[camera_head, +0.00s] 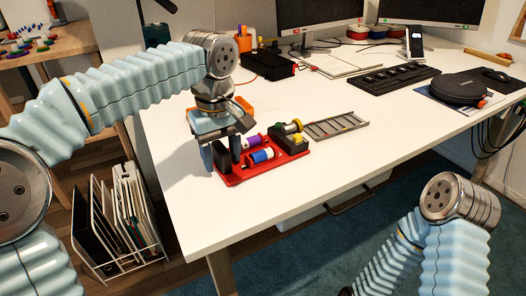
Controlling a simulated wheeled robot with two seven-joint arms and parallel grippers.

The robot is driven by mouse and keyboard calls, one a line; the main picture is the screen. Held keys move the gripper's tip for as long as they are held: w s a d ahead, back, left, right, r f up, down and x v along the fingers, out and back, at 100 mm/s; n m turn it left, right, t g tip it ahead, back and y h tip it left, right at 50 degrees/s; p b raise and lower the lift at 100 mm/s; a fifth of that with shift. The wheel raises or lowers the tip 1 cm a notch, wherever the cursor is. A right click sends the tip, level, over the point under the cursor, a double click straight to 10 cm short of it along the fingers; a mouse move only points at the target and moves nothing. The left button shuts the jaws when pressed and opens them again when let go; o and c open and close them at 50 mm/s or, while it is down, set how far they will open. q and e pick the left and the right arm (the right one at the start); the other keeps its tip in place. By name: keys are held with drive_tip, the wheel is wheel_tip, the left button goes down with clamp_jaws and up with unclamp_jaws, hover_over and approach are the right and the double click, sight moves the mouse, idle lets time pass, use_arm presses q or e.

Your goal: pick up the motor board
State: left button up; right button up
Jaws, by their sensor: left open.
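The motor board is a red base (232,180) with motors on it, lying on the white desk near its front left edge. It carries a purple-and-white cylinder, a blue-and-white cylinder, a brass-coloured part and black blocks. My left gripper (222,152) is open at the left end of the board, pointing down. Its fingers are close to the black block at that end; I cannot tell whether they touch it. The gripper hides part of the board's left end. My right arm shows at the lower right, but its gripper does not show.
A grey slotted rack (337,126) lies just right of the board. An orange tray (240,106) is behind the gripper. A black keyboard (395,79), a notebook (342,63) and a black headphone case (458,89) lie farther back. The desk's front middle is clear.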

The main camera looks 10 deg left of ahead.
use_arm(q)
clamp_jaws()
idle(0.3)
